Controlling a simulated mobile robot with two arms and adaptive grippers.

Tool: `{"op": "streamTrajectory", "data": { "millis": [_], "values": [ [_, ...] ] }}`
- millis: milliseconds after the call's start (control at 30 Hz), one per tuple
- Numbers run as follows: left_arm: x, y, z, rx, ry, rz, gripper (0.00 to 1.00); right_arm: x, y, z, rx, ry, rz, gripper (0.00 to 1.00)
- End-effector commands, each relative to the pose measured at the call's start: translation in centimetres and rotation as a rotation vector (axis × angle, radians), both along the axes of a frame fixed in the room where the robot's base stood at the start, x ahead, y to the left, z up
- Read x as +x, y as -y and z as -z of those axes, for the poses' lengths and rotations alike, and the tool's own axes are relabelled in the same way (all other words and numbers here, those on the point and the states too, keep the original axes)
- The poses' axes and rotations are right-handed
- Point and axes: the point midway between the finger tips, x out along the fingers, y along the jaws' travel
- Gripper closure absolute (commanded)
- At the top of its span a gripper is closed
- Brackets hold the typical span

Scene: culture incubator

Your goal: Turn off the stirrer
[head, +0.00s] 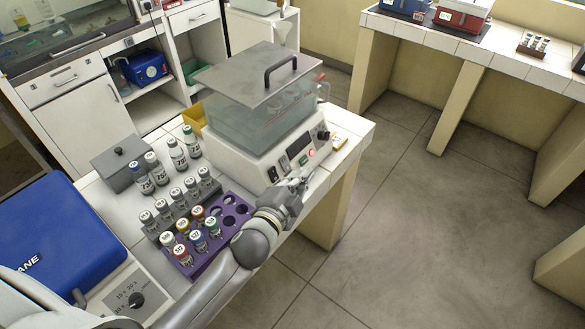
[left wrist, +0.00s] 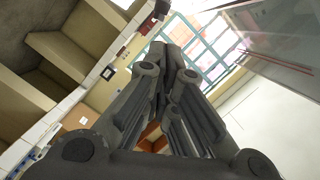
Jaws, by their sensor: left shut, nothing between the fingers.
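A white bench device (head: 262,158), which I take to be the stirrer, carries a clear tank (head: 240,122) under a grey lid (head: 262,74) with a dark handle. Its front panel has a dark display (head: 298,146), a black knob (head: 323,135) and a red lit button (head: 311,152). My left gripper (head: 301,178) is shut and empty, low in front of this panel, just below the red button. I cannot tell whether it touches the device. In the left wrist view its fingers (left wrist: 168,65) are together; the panel is not clearly seen there.
A purple rack (head: 243,198) with capped vials and a grey vial rack (head: 208,184) stand left of my gripper. Larger bottles (head: 178,155) and a grey lidded box (head: 121,168) are behind them. A blue device (head: 60,245) is at left. Open floor (head: 420,230) lies right.

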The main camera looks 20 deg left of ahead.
Motion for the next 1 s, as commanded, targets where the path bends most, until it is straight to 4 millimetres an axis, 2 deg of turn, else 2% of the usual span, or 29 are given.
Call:
{"op": "streamTrajectory", "data": {
  "millis": [133,200,400,833,1000],
  "values": [
    [2.3,0.3,0.2,0.0,0.0,-0.001,1.0,0.0,-0.1,-0.7,0.001,-0.001,0.0,0.6],
    [2.4,-1.0,1.0,0.002,-0.004,-0.003,1.0,-0.1,-0.1,-1.0,0.001,-0.002,0.0,0.6],
    [3.0,-2.6,2.1,0.0,-0.001,0.0,1.0,-0.2,0.0,-1.3,0.0,-0.003,0.0,0.6],
    [3.1,-2.9,2.4,0.0,0.0,0.0,1.0,-0.4,0.2,-1.2,-0.003,-0.007,-0.001,0.6],
    [3.2,-3.4,3.5,0.071,0.026,-0.001,1.0,-0.4,0.3,0.2,-0.005,-0.007,-0.001,0.6]
  ]
}}
